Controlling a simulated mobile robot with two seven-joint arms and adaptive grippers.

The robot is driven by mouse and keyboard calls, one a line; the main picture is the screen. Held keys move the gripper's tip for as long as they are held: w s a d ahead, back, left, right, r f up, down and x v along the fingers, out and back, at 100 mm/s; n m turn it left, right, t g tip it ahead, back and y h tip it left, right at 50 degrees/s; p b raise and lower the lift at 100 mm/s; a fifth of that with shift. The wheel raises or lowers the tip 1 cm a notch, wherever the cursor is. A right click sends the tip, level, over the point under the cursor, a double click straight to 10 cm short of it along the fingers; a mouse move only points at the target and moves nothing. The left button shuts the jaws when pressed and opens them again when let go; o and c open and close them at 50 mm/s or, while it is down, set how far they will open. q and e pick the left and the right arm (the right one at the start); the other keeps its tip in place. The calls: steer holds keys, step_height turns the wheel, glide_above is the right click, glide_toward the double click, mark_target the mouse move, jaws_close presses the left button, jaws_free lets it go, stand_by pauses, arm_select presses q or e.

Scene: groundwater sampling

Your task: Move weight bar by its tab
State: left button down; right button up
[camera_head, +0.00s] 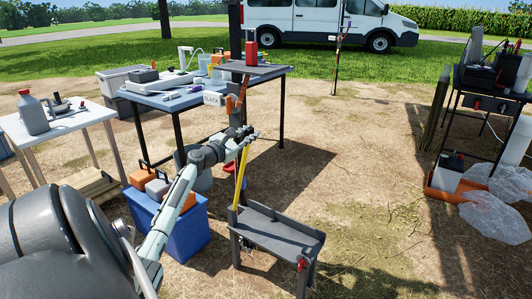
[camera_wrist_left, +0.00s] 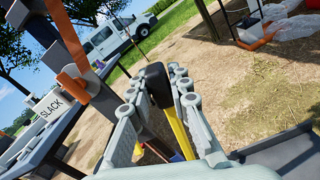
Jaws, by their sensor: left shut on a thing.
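A long yellow bar (camera_head: 241,177) with a black end stands slightly tilted beside the left end of a low grey tray stand (camera_head: 292,236). I take it for the weight bar; no other thing in view is clearly that. My left gripper (camera_head: 245,138) is at its top, shut on the black end. In the left wrist view, the black end (camera_wrist_left: 157,84) and the yellow shaft (camera_wrist_left: 181,136) show between the two fingers (camera_wrist_left: 158,102). The bar's lower end is hidden behind the stand. My right gripper is not in view.
A blue-topped table (camera_head: 184,97), a white table (camera_head: 72,118) and a blue crate (camera_head: 180,237) are to the left. Open dirt lies right of the stand.

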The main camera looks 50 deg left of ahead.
arm_select(q)
steer(key=s+a+n+b, duration=0.1)
steer(key=s+a+n, duration=0.1)
steer(key=a, duration=0.5)
steer(key=shift+a+r, duration=0.4)
steer(key=shift+r, duration=0.05)
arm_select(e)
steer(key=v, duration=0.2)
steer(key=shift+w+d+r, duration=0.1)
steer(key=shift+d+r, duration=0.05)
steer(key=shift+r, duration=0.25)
arm_select(q)
steer(key=c, duration=1.4)
jaws_free()
steer(key=shift+c, duration=0.2)
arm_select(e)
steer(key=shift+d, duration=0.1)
arm_select(q)
steer(key=v, duration=1.2)
